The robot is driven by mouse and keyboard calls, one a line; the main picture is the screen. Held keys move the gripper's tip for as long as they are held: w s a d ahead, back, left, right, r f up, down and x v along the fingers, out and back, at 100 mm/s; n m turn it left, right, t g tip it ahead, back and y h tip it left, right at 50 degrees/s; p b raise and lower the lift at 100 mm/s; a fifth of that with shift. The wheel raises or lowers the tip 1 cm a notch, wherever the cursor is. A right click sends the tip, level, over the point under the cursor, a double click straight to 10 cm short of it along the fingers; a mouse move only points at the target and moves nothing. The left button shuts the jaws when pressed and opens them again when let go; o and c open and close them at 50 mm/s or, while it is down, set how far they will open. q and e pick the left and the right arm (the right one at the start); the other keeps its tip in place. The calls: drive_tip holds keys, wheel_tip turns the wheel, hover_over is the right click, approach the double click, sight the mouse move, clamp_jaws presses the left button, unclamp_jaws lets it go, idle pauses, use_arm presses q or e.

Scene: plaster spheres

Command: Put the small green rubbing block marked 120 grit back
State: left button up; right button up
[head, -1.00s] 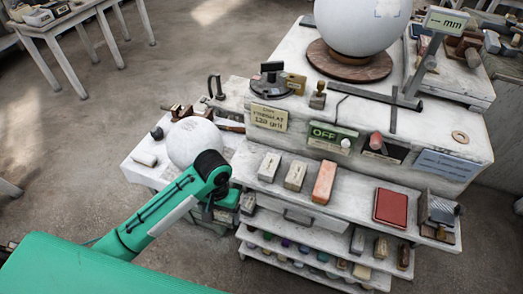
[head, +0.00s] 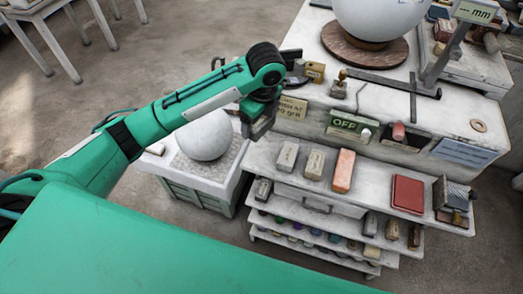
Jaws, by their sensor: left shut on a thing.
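My left gripper (head: 260,122) hangs from the wrist of my green arm, in front of the left end of the workbench's upper tier. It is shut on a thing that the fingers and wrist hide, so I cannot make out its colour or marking. Right behind it is a cream sign (head: 292,108), partly covered, with "grit" readable on it; earlier it read 120 grit. I cannot pick out the small green rubbing block anywhere else. My right gripper is not in view.
The stepped workbench (head: 470,112) carries a grey block (head: 288,155), a cream block (head: 315,164), an orange block (head: 343,170) and a red pad (head: 407,193) on its middle ledge. A white sphere (head: 203,138) stands on a low crate at left. A larger sphere (head: 372,18) sits on top.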

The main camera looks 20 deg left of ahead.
use_arm(q)
drive_tip(key=r+m, duration=0.1)
drive_tip(key=w+r+m, duration=0.1)
drive_tip(key=r, duration=0.1)
drive_tip(key=w+r+m, duration=0.1)
drive_tip(key=m, duration=0.1)
drive_tip(key=shift+d+r+t, duration=0.15)
drive_tip(key=shift+t, duration=0.15)
drive_tip(key=shift+r+m, duration=0.25)
drive_tip(key=shift+m, duration=0.15)
drive_tip(key=shift+w+p, duration=0.1)
drive_tip(key=shift+p, duration=0.2)
drive_tip(key=p, duration=0.5)
hover_over(261, 152)
wheel_tip(261, 152, down, 15)
drive_tip(key=shift+d+r, duration=0.15)
wheel_tip(261, 152, down, 5)
drive_tip(key=shift+r+p, duration=0.2)
drive_tip(key=shift+p, duration=0.35)
drive_tip(key=shift+f, duration=0.2)
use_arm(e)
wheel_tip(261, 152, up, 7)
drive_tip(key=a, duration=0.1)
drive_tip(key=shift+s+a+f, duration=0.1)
